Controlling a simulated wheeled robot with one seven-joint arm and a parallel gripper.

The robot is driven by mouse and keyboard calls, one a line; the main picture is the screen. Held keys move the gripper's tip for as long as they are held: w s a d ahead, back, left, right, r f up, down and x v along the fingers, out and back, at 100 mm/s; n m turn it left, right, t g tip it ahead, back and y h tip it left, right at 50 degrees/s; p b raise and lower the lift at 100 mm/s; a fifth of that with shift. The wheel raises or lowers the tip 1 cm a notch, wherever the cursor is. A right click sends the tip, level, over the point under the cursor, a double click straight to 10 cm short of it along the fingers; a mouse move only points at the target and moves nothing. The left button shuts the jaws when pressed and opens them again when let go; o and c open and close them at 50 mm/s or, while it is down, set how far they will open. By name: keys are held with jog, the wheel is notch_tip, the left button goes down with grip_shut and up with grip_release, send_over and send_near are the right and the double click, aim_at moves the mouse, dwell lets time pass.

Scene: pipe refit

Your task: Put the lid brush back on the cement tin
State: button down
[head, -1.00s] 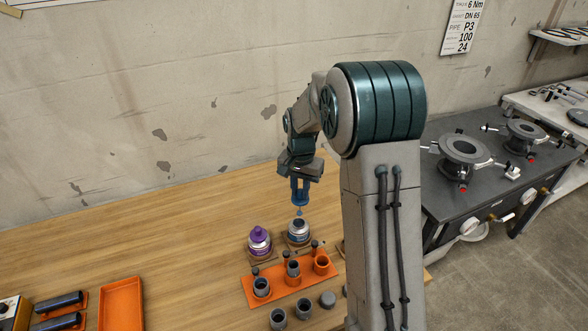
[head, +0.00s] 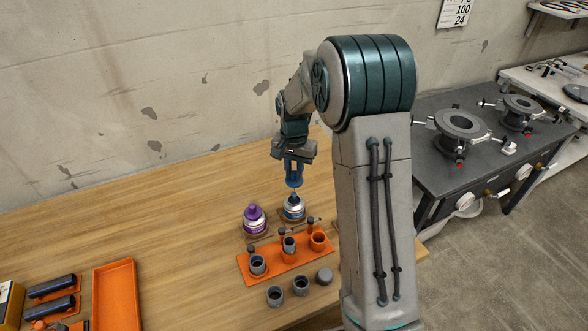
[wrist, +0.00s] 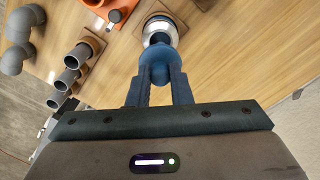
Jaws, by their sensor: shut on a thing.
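The cement tin (head: 293,213) is a grey-silver tin with a blue band, upright on a small wooden base on the bench. Its rim shows in the wrist view (wrist: 160,27). My gripper (head: 294,182) is above it, pointing down, with its blue fingers shut on the lid brush (wrist: 158,66). The lid brush has a rounded blue lid, which also shows in the head view (head: 294,198) at the tin's mouth. The brush end is hidden, apparently inside the tin. I cannot tell whether the lid is fully seated.
A purple-capped tin (head: 254,219) stands close on the left. In front is an orange rack (head: 270,268) with grey and orange pipe fittings, and loose grey fittings (head: 301,286). An orange tray (head: 117,296) lies far left. The bench behind the tins is clear.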

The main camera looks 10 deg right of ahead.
aim_at(294, 193)
jog(key=shift+f+b, duration=0.35)
jog(key=shift+f, duration=0.1)
dwell(0.6)
jog(key=shift+f+b, duration=0.35)
jog(key=shift+f, duration=0.05)
jog(key=shift+f, duration=0.15)
jog(key=shift+f+b, duration=0.8)
jog(key=shift+f, duration=0.15)
jog(key=shift+f, duration=0.1)
jog(key=shift+f+b, duration=0.75)
jog(key=shift+f, duration=0.25)
jog(key=shift+f, duration=0.1)
jog(key=shift+f+b, duration=0.45)
jog(key=shift+f, duration=0.05)
jog(key=shift+f, duration=0.3)
dwell(0.5)
